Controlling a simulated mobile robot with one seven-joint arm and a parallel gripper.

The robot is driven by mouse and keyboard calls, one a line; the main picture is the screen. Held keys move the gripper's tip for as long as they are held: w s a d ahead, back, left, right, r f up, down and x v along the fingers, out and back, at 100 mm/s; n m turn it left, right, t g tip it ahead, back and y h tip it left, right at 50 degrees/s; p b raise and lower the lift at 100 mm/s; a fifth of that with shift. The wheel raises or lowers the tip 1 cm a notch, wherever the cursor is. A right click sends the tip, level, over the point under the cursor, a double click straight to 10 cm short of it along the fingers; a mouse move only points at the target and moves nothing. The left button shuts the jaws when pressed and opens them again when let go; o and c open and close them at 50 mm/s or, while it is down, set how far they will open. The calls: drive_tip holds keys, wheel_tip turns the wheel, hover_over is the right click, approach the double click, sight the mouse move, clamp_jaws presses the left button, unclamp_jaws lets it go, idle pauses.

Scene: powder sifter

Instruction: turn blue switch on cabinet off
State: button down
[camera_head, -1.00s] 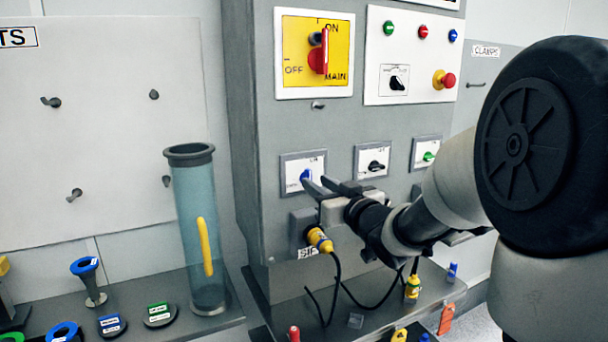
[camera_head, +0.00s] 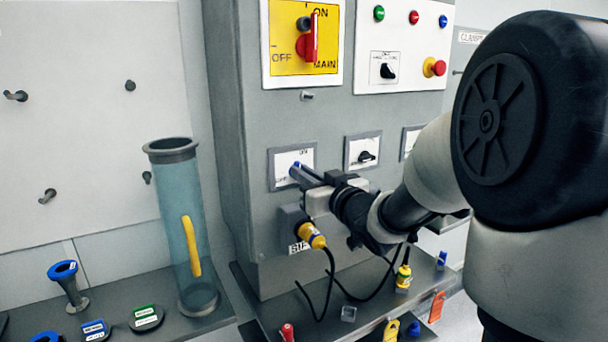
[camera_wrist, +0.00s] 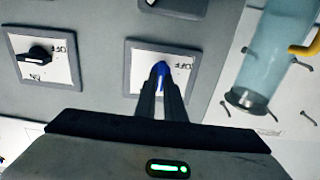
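The blue switch (camera_head: 295,169) is a small blue knob on a white, grey-framed plate on the grey cabinet (camera_head: 225,110). My gripper (camera_head: 306,175) reaches it from the lower right. In the wrist view, the blue switch (camera_wrist: 160,70) sits between the fingertips of my gripper (camera_wrist: 160,88), which are close together on its sides. Part of the knob is hidden by the fingers. An OFF label shows beside the knob in the wrist view. The knob looks roughly in line with the fingers there; its exact angle is hard to tell.
A black switch (camera_head: 366,157) is to the right of the blue one. A yellow plug (camera_head: 313,236) with a cable is just below my gripper. A clear tube (camera_head: 180,230) stands to the left. A red main switch (camera_head: 307,42) is above.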

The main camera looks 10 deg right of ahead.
drive_tip(key=shift+f+n+b, duration=0.1)
drive_tip(key=shift+n+b, duration=0.2)
drive_tip(key=shift+b, duration=0.15)
drive_tip(key=shift+s+a+f+n+b, duration=0.1)
drive_tip(key=shift+a+n+b, duration=0.05)
drive_tip(key=shift+n+b, duration=2.65)
drive_tip(key=shift+w+a+f+n+b, duration=0.1)
drive_tip(key=shift+n+b, duration=2.6)
drive_tip(key=shift+n, duration=0.25)
drive_tip(key=shift+s+a+n+b, duration=0.1)
drive_tip(key=shift+a+n+b, duration=0.05)
drive_tip(key=shift+n+b, duration=2.65)
drive_tip(key=shift+n, duration=0.25)
drive_tip(key=c, duration=1.8)
unclamp_jaws()
drive_tip(key=shift+c, duration=0.2)
